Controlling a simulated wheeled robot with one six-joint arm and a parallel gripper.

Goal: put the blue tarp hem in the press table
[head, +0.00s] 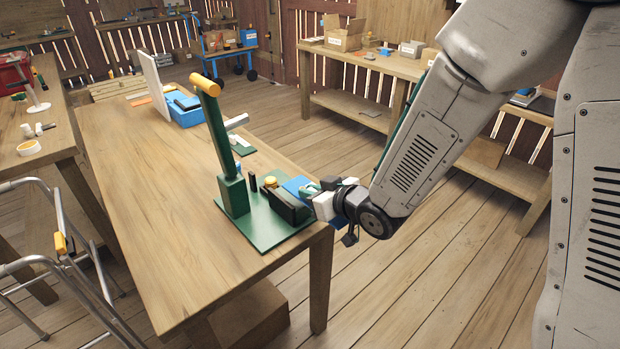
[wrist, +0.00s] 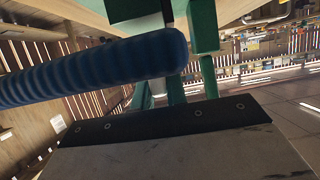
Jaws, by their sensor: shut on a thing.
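The green press (head: 250,215) stands at the near right corner of the wooden table, with a flat base plate, an upright post and a raised lever with a yellow grip (head: 206,84). A black block with a yellow knob sits on its base. My gripper (head: 314,189) is at the right edge of the press, shut on the blue tarp hem (head: 296,186). The hem shows as a blue patch beside the black block, partly hidden by the block and gripper. In the wrist view, a ribbed blue roll (wrist: 90,70) crosses the upper left. Whether the hem touches the base is unclear.
The wooden table (head: 140,190) is mostly bare left of the press. A blue bin (head: 185,112) and a white upright panel (head: 153,84) stand at its far end. A metal walker-like frame (head: 60,250) is at the lower left. Open floor lies to the right.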

